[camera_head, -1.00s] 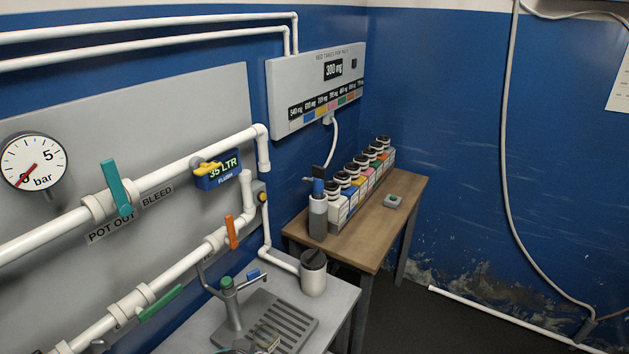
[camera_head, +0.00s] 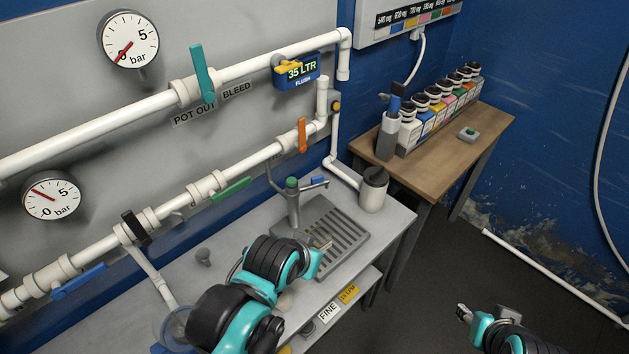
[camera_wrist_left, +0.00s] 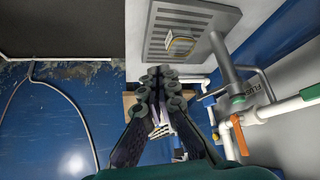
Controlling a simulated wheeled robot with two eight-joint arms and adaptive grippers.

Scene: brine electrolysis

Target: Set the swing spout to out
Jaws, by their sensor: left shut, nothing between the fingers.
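The swing spout (camera_head: 292,205) is a grey upright post with a green cap, standing at the back edge of a slotted drain tray (camera_head: 352,262). A short arm with a blue part points right from its top, and a thin grey piece rises to the left. In the left wrist view, the grey post (camera_wrist_left: 222,55) is right of the fingers.
A lidded grey cup (camera_head: 373,190) stands right of the tray. White pipes with a teal handle (camera_head: 202,72), an orange handle (camera_head: 302,134) and a green handle (camera_head: 231,189) run along the wall behind. A wooden table (camera_head: 448,148) with bottles stands farther right.

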